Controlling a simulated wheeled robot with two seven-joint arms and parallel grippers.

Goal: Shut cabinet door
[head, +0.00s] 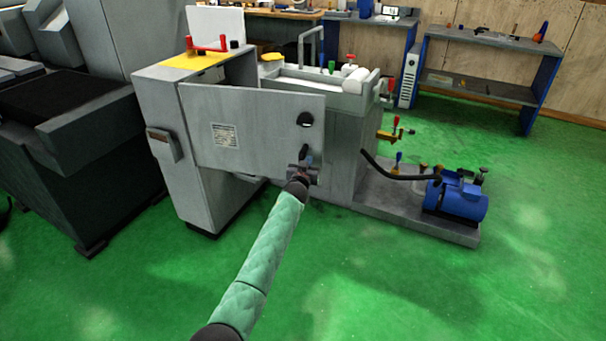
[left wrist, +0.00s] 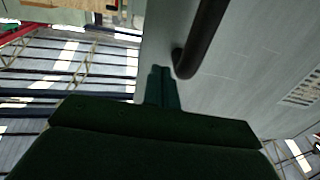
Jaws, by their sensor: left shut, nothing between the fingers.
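The cabinet door (head: 262,130) is a flat grey panel with a label, standing open from the grey cabinet (head: 172,100) on its left side. It also fills the right part of the left wrist view (left wrist: 240,85). A dark handle (left wrist: 202,38) sticks out from the door in the left wrist view. My left gripper (head: 306,163) is at the lower right part of the door, by its free edge. Its fingers (left wrist: 162,86) are shut and empty, beside the handle's end. Whether they touch the door I cannot tell. My right gripper is not in view.
A grinder bed (head: 325,85) stands behind the door. A blue motor (head: 456,199) with a black hose sits on a low grey base at right. A dark machine (head: 85,150) stands at left. A workbench (head: 480,42) is at the back. Green floor is clear in front.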

